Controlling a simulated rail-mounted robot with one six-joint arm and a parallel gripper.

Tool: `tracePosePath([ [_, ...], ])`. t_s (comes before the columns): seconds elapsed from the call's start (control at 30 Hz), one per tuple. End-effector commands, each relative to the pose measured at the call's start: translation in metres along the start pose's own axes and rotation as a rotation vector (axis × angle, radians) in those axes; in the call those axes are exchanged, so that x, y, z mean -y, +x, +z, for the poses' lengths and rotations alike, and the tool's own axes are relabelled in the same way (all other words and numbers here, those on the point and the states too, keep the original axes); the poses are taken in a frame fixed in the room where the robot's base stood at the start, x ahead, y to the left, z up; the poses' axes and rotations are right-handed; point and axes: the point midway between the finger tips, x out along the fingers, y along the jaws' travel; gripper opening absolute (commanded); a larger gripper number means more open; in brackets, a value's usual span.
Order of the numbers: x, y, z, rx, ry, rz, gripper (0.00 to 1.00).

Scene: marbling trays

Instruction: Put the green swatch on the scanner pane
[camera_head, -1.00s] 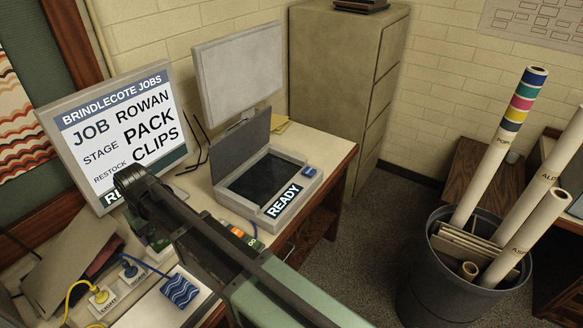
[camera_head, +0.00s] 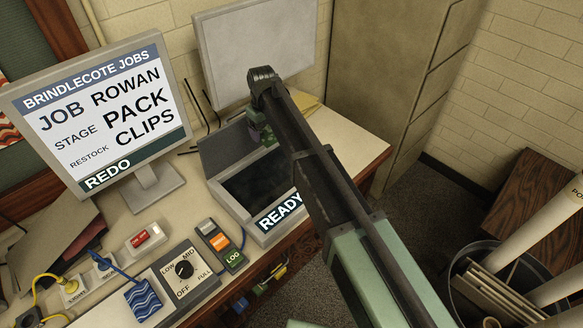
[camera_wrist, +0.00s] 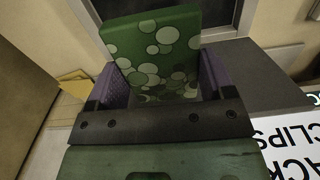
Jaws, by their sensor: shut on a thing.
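The green swatch (camera_wrist: 155,50), patterned with pale round spots, is between the purple fingers of my gripper (camera_wrist: 162,78) in the wrist view. My gripper is shut on it. In the head view my gripper (camera_head: 263,132) is above the back part of the scanner, by its raised grey lid (camera_head: 222,146). The swatch is hardly distinguishable there. The scanner pane (camera_head: 250,185) is dark and set in a pale frame, with a READY label in front. My arm covers its right side. No swatch shows on the visible part of the pane.
A blank monitor (camera_head: 252,50) stands behind the scanner, and the job screen (camera_head: 100,115) stands left. A dial box (camera_head: 187,272), a small button box (camera_head: 222,245) and a blue wavy swatch (camera_head: 142,298) lie at front left. A bin of rolls (camera_head: 490,295) stands right.

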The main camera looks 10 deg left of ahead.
Motion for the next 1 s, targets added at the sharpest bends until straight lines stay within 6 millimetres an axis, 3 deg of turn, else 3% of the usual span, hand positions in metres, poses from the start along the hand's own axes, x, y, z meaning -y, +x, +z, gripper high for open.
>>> tracePosePath([
  [0.17,0.000,0.002,0.000,0.000,-0.039,0.000,0.52],
  [0.27,0.000,0.017,0.000,0.000,-0.038,0.000,0.52],
  [0.6,0.000,0.130,0.000,0.000,-0.037,0.000,0.52],
  [0.7,0.000,0.156,0.001,0.000,-0.037,0.000,0.52],
  [0.93,0.000,0.160,0.001,0.000,-0.036,0.000,0.52],
  [1.0,0.000,0.171,0.001,0.000,-0.036,0.000,0.52],
])
